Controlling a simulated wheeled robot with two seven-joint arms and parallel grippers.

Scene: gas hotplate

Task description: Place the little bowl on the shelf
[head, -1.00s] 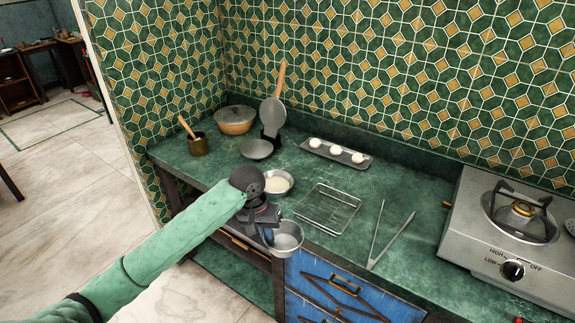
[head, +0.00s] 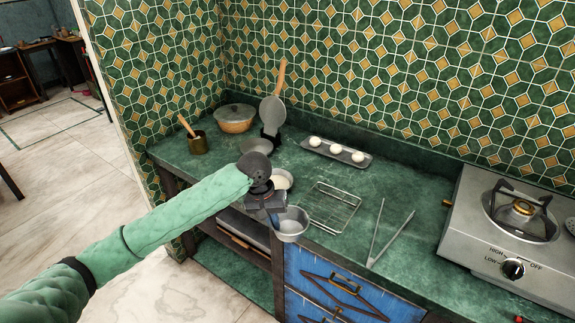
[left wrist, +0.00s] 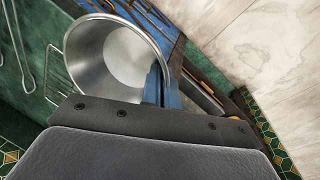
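The little bowl (head: 292,224) is a small empty metal bowl, held near the counter's front edge, in front of the wire rack. My left gripper (head: 273,216) is shut on its rim at the left side. In the left wrist view the bowl (left wrist: 112,60) shows its open inside, with the blue fingers (left wrist: 164,92) at its rim. The shelf (head: 243,229) lies under the counter, left of the blue doors, partly hidden by my arm. My right gripper is out of view.
A bowl of white contents (head: 279,180) stands on the counter (head: 340,260) behind my gripper. The wire rack (head: 334,207), tongs (head: 388,236), a tray of dough balls (head: 336,151) and the gas hotplate (head: 515,250) are also there. The floor at left is clear.

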